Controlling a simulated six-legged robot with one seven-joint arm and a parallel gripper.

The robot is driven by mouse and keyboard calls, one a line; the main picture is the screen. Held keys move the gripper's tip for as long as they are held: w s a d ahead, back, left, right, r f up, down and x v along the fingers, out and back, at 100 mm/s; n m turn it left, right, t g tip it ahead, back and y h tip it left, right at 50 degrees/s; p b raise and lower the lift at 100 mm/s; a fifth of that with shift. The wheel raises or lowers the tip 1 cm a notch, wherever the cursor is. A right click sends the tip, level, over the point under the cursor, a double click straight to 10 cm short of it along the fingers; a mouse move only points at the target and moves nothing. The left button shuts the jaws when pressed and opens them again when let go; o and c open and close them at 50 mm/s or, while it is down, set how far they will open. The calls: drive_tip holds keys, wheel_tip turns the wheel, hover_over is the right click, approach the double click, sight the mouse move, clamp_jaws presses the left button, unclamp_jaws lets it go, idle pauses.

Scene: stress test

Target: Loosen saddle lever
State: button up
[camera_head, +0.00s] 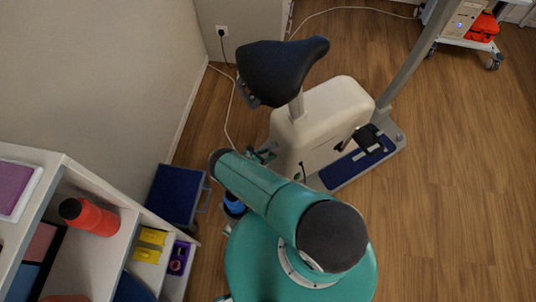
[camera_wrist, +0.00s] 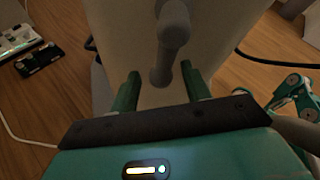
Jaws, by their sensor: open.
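The exercise bike's black saddle (camera_head: 283,70) sits on a light post above its cream body (camera_head: 325,115). In the wrist view, a grey lever with a rounded knob (camera_wrist: 173,25) stands out from the cream body (camera_wrist: 125,35); I take it for the saddle lever. My gripper (camera_wrist: 163,85) is open, its two green fingers apart on either side of the lever's lower end. I cannot tell whether either finger touches it. In the head view the lever is not clearly visible, and my teal arm covers part of the bike's near side.
A white shelf (camera_head: 125,215) with a red bottle (camera_head: 90,217) stands at the lower left. A blue box (camera_head: 176,195) is on the floor by the wall. A white cable runs behind the bike. A cart (camera_head: 470,35) stands at the top right. The wooden floor at right is clear.

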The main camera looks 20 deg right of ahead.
drive_tip(key=shift+d, duration=0.1)
clamp_jaws()
